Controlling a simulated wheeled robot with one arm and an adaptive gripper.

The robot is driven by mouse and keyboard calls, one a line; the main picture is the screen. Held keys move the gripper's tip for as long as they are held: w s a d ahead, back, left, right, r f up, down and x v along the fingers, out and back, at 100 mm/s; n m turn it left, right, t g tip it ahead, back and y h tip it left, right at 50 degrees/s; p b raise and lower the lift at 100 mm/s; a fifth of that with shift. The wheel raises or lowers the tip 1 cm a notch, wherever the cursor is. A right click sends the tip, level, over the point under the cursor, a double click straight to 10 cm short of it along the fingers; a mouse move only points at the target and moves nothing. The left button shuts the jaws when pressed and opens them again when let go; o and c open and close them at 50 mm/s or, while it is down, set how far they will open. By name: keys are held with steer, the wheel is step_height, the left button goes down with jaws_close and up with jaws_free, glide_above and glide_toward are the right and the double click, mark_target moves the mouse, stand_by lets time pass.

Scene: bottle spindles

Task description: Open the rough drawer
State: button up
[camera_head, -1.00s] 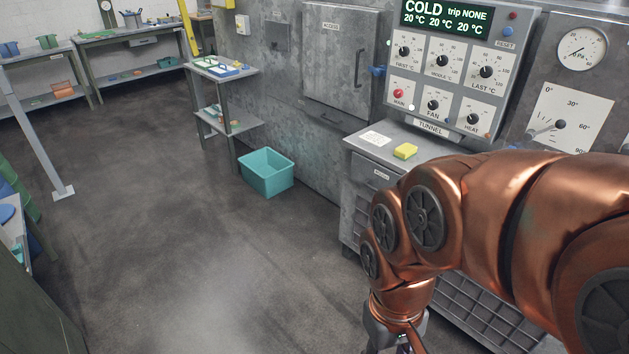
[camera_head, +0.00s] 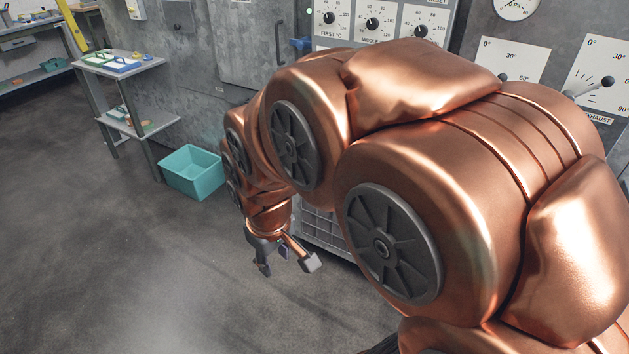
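My gripper (camera_head: 287,266) hangs at the end of my copper arm, pointing down, in front of the grey cabinet. Its fingers are spread apart, with nothing seen between them, so it is open. It appears clear of the cabinet. Only a low part of the cabinet, a grid-like front (camera_head: 322,226), shows beside the wrist. The cabinet's upper front is hidden behind my arm. No drawer marked rough can be made out in this view.
A teal bin (camera_head: 193,173) stands on the floor by the wall, left of my arm. Control dials (camera_head: 372,24) are on the wall panel above. The floor at left is clear.

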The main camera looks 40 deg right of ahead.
steer(key=w+d+f+n+t+h+b, duration=0.2)
steer(key=w+d+f+t+b, duration=0.2)
steer(key=w+d+f+b, duration=0.55)
steer(key=w+d+f+n+t+h+b, duration=0.25)
steer(key=w+d+f+b, duration=0.2)
steer(key=w+d, duration=0.95)
steer(key=w+d+f+n+t+h+b, duration=0.25)
steer(key=d+f+n+t+b, duration=0.2)
steer(key=d+f+b, duration=0.4)
steer(key=w+d+f+n+t+h+b, duration=0.1)
steer(key=w+d+f+n+t+b, duration=0.35)
steer(key=d, duration=0.65)
steer(key=shift+m, duration=0.35)
steer(key=shift+f+b+x, duration=0.2)
steer(key=shift+b+x, duration=1.05)
steer(key=shift+x, duration=2.35)
steer(key=shift+w+a, duration=0.1)
jaws_close()
